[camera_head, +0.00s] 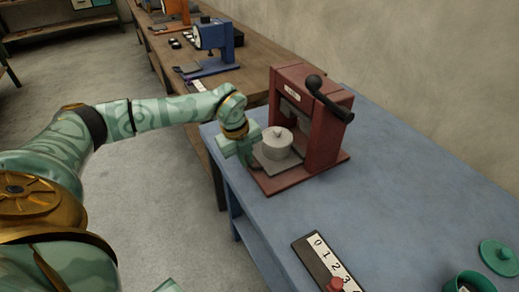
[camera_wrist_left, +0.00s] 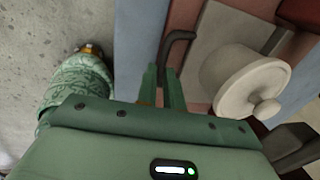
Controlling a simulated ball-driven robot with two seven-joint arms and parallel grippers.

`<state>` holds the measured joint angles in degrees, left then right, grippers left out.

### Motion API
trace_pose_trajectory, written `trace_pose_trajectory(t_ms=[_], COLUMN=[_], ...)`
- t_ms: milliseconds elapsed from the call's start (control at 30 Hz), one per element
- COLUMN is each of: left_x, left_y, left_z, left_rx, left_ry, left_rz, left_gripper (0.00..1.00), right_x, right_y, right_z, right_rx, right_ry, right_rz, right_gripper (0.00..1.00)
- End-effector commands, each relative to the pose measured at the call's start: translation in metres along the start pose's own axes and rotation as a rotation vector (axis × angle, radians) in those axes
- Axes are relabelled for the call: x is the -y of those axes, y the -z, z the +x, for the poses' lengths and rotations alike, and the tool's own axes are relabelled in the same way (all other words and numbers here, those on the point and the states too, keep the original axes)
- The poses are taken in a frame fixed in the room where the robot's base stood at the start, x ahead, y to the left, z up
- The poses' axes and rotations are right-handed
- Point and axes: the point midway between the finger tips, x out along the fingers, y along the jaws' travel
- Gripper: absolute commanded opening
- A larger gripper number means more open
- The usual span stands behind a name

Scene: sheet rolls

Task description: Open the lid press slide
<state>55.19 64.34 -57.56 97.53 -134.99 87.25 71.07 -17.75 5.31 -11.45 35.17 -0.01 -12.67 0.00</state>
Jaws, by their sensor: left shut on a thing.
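The red lid press (camera_head: 322,130) stands on the blue bench with its black lever and ball knob raised at the top. Its grey slide plate (camera_head: 272,166) sticks out at the front left, over the red base. A pale lidded pot (camera_head: 277,147) stands upright on the plate; it also shows in the left wrist view (camera_wrist_left: 240,80). My left gripper (camera_head: 250,158) is at the slide's left front edge. In the left wrist view its fingers (camera_wrist_left: 163,80) are close together on the dark bent slide handle (camera_wrist_left: 178,46). The gripped part is mostly hidden. My right gripper is out of view.
The blue bench (camera_head: 400,185) is clear between the press and a numbered strip (camera_head: 327,262) with a red knob. A green lid (camera_head: 498,256) and a green pot (camera_head: 468,284) are at the lower right. A blue press (camera_head: 217,40) stands on the wooden bench behind.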

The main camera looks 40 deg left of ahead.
Motion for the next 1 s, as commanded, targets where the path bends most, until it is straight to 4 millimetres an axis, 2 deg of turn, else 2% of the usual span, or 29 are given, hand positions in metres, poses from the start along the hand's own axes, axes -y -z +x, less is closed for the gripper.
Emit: trace_pose_trajectory(t_ms=[33,100,233,400,600,633,700,1000], left_x=[-0.013,-0.027,-0.045,-0.051,-0.050,-0.050,-0.050,-0.050], left_y=[-0.001,-0.001,-0.001,0.000,0.000,0.000,0.000,0.000], left_z=[-0.008,-0.010,-0.012,-0.011,-0.010,-0.010,-0.010,-0.012], left_rx=[0.003,0.002,0.002,0.002,0.002,0.002,0.002,0.002], left_ry=[-0.006,-0.006,-0.005,-0.003,-0.003,-0.003,-0.003,-0.002], left_rz=[-0.002,-0.003,-0.001,-0.001,-0.001,-0.001,-0.001,-0.001], left_gripper=[0.00,0.00,0.00,0.00,0.00,0.14,0.31,0.31], right_x=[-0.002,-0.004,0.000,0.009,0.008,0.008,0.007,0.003], right_y=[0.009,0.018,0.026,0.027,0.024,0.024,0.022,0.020], right_z=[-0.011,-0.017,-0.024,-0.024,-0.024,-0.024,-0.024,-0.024], right_rx=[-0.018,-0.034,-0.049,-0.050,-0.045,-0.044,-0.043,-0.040], right_ry=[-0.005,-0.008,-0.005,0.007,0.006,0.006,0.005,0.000], right_rz=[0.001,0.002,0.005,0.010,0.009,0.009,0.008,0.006], right_gripper=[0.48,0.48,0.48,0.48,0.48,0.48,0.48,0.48])
